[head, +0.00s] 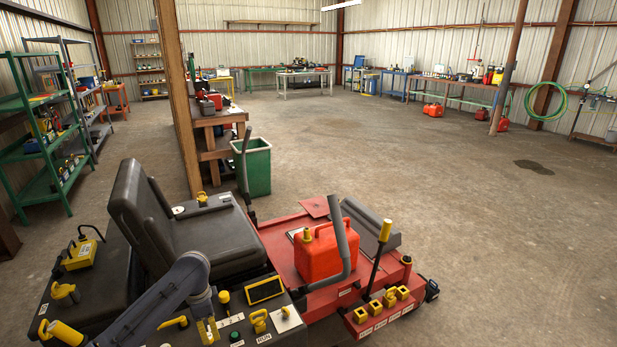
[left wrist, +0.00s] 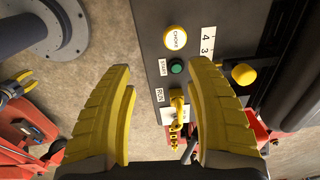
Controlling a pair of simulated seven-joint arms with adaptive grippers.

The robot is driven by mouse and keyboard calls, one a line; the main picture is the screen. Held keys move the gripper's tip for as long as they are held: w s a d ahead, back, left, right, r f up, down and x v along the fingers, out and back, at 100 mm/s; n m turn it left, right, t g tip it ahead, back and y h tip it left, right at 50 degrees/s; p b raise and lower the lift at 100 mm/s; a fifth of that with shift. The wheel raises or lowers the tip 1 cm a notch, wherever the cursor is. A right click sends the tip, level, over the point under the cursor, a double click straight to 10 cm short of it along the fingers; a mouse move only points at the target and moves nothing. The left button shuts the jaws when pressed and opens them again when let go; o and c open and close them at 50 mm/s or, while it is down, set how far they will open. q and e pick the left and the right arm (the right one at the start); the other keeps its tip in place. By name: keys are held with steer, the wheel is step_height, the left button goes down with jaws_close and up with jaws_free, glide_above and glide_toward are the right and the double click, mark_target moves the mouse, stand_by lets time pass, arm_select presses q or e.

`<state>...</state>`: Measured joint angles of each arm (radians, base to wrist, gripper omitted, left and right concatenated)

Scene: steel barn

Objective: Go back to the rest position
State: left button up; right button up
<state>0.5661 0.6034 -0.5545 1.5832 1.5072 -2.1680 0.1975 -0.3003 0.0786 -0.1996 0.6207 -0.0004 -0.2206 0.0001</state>
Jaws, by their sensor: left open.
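My left gripper (head: 208,331) shows low in the head view, above the mower's black control panel, with its arm coming in from the left. In the left wrist view its two yellow fingers (left wrist: 164,115) are spread wide apart with nothing held between them. Below them lies the control panel (left wrist: 153,20), with a yellow choke knob (left wrist: 176,38), a green start button (left wrist: 176,67) and a yellow key-like switch (left wrist: 178,106) by the RUN label. I cannot tell the exact height of the fingers above the panel.
The red mower deck carries a red fuel can (head: 320,256) beside grey and yellow-tipped levers (head: 386,232). The black seat (head: 165,222) rises behind the panel. A wooden post (head: 178,110) and green bin (head: 253,168) stand beyond. Open concrete floor lies to the right.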

arm_select(q)
steer(key=s+d+f+t, duration=0.2)
steer(key=s+d+f, duration=0.25)
steer(key=s, duration=0.25)
steer(key=s+d+f+t, duration=0.2)
steer(key=s+d+f, duration=0.1)
steer(key=s+d, duration=0.35)
steer(key=s+a+r+n+t+y, duration=0.15)
steer(key=s+a+r, duration=0.25)
steer(key=s, duration=0.5)
steer(key=s+a+r+n+t+y, duration=0.1)
steer(key=s+a+r+n+y, duration=0.25)
steer(key=s, duration=0.45)
steer(key=s+d+f+g+h, duration=0.1)
steer(key=d+f+h, duration=0.15)
steer(key=f, duration=1.35)
steer(key=s+d+f+g+h, duration=0.1)
steer(key=s+d+f+g, duration=0.15)
steer(key=f, duration=1.35)
steer(key=s+f+n+g+h, duration=0.1)
steer(key=s+f+n+g, duration=0.1)
steer(key=s+f, duration=1.7)
steer(key=shift+s+d+f+n+h, duration=0.15)
steer(key=shift+s+f+n+h, duration=0.25)
steer(key=shift+s, duration=0.6)
